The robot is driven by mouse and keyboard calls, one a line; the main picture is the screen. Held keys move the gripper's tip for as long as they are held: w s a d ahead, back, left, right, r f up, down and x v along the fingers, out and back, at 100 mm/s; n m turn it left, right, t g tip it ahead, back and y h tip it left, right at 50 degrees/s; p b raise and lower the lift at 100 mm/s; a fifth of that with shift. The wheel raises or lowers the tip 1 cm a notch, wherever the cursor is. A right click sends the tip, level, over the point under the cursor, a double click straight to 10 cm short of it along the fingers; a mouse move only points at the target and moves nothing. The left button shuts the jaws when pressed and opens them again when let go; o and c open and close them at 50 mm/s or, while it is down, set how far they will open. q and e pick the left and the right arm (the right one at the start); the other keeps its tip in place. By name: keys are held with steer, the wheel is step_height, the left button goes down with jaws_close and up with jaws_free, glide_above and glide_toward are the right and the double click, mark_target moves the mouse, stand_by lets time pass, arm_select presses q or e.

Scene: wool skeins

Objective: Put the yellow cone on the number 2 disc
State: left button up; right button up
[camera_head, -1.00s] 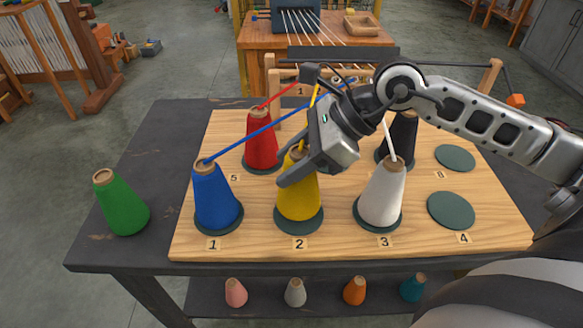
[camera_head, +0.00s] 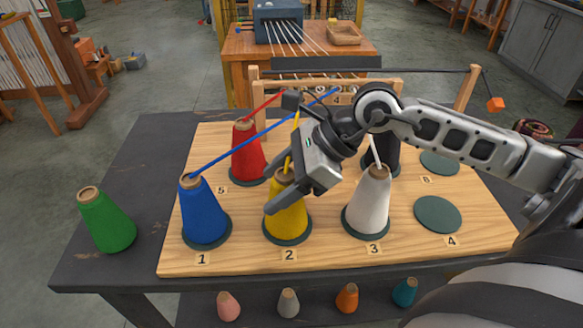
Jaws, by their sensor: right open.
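The yellow cone (camera_head: 287,216) stands upright on the number 2 disc (camera_head: 287,240), at the front middle of the wooden board. A yellow strand runs up from its top toward the rail behind. My right gripper (camera_head: 270,192) is open at the yellow cone, with its fingers around or just in front of the upper part; I cannot tell whether they touch it. The gripper hides part of the cone's top and right side. My left gripper is not in view.
The blue cone (camera_head: 204,212) stands on disc 1, the white cone (camera_head: 368,200) on disc 3, and the red cone (camera_head: 248,155) on disc 5. A black cone (camera_head: 384,160) is partly behind my arm. Disc 4 (camera_head: 438,214) is bare. The green cone (camera_head: 106,222) stands left of the board.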

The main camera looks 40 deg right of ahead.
steer(key=shift+s+d+r, duration=0.1)
steer(key=shift+d+r, duration=0.1)
steer(key=v, duration=1.1)
steer(key=shift+r, duration=0.25)
steer(key=shift+d, duration=0.1)
